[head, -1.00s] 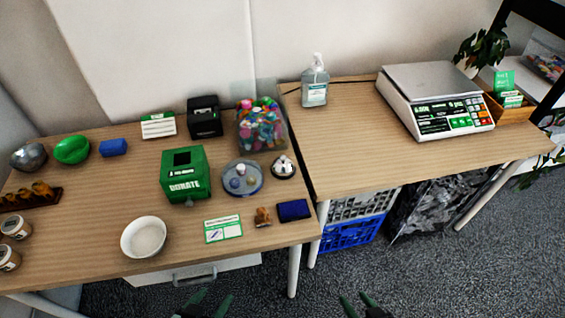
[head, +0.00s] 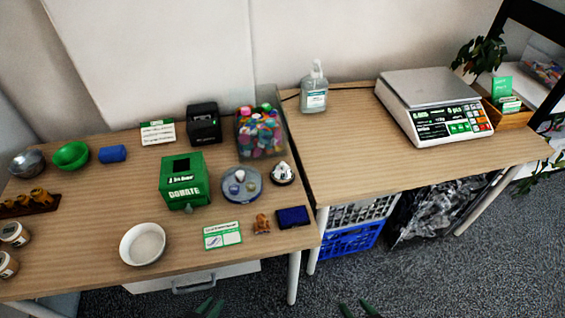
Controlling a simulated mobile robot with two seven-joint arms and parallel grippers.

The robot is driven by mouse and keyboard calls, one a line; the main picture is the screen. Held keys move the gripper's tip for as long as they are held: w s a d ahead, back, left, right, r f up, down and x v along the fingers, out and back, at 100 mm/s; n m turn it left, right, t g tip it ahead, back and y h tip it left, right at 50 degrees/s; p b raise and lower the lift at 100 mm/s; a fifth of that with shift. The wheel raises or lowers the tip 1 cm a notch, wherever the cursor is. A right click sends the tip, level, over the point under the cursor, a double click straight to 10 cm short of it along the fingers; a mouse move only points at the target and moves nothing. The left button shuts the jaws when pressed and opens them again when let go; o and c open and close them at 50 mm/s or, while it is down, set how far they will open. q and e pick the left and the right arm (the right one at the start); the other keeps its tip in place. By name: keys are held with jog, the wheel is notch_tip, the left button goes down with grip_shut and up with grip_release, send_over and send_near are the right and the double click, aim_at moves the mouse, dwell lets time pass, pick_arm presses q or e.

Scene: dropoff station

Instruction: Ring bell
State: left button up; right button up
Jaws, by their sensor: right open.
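The bell (head: 283,173) is a small silver dome on a dark base. It stands upright near the right edge of the left table (head: 90,255), behind a dark blue pad. My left gripper (head: 210,307) shows only as dark green fingertips at the bottom edge, below the table's front; their gap is narrow and I cannot tell whether they are open. My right gripper (head: 359,309) is at the bottom edge, with its fingertips apart and nothing seen between them. Both are well in front of the bell and apart from it.
Near the bell are a round tray (head: 242,184), a jar of colourful items (head: 260,132), a green donation box (head: 184,183), the blue pad (head: 293,217) and a small brown figure (head: 262,224). A scale (head: 440,105) and a pump bottle (head: 314,92) stand on the right table.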

pick_arm(q)
grip_shut()
dwell(1.1)
